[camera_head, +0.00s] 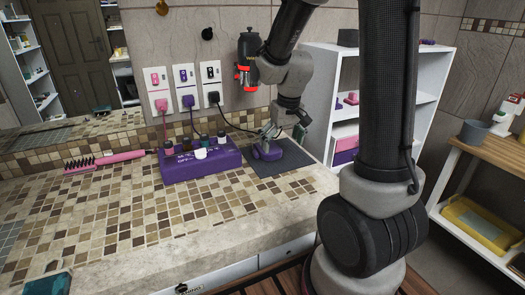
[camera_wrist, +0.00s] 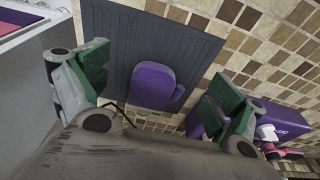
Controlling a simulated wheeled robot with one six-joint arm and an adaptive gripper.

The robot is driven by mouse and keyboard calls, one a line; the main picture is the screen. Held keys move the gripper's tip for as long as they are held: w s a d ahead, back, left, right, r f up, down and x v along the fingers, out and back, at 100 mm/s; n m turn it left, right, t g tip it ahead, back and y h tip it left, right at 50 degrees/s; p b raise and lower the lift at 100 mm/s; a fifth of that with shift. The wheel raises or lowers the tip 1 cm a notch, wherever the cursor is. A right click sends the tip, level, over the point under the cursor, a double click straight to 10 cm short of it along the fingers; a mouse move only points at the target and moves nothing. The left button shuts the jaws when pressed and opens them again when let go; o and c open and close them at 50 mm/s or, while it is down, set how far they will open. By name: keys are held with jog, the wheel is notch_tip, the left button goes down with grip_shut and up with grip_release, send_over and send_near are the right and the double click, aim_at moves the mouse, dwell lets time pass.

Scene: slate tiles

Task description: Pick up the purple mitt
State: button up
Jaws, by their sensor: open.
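The purple mitt (camera_head: 267,151) lies on a dark grey mat (camera_head: 290,165) on the tiled counter, near its back right. In the wrist view the mitt (camera_wrist: 152,86) sits between and beyond my two fingers, on the ribbed mat (camera_wrist: 195,40). My gripper (camera_head: 280,130) is just above the mitt in the head view. In the wrist view my gripper (camera_wrist: 150,95) is open, with green-padded fingers apart on either side of the mitt. I see no finger closed on it. Part of the mitt's lower end is close to the gripper body.
A purple box (camera_head: 200,162) with small bottles stands just left of the mat; it also shows in the wrist view (camera_wrist: 275,120). A pink brush (camera_head: 105,160) lies farther left. Cords hang from wall outlets (camera_head: 186,87) behind. White shelves (camera_head: 330,90) stand right.

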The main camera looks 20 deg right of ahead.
aim_at(271, 151)
jog(key=w, duration=0.2)
jog(key=w+t, duration=0.1)
jog(key=w, duration=0.1)
jog(key=w+r+t, duration=0.1)
jog(key=w, duration=0.1)
jog(key=shift+a, duration=0.2)
jog(key=x, duration=0.7)
jog(key=shift+f, duration=0.25)
jog(key=c, duration=1.1)
jog(key=shift+c, duration=0.2)
notch_tip(271, 151, up, 11)
jog(key=shift+f, duration=0.2)
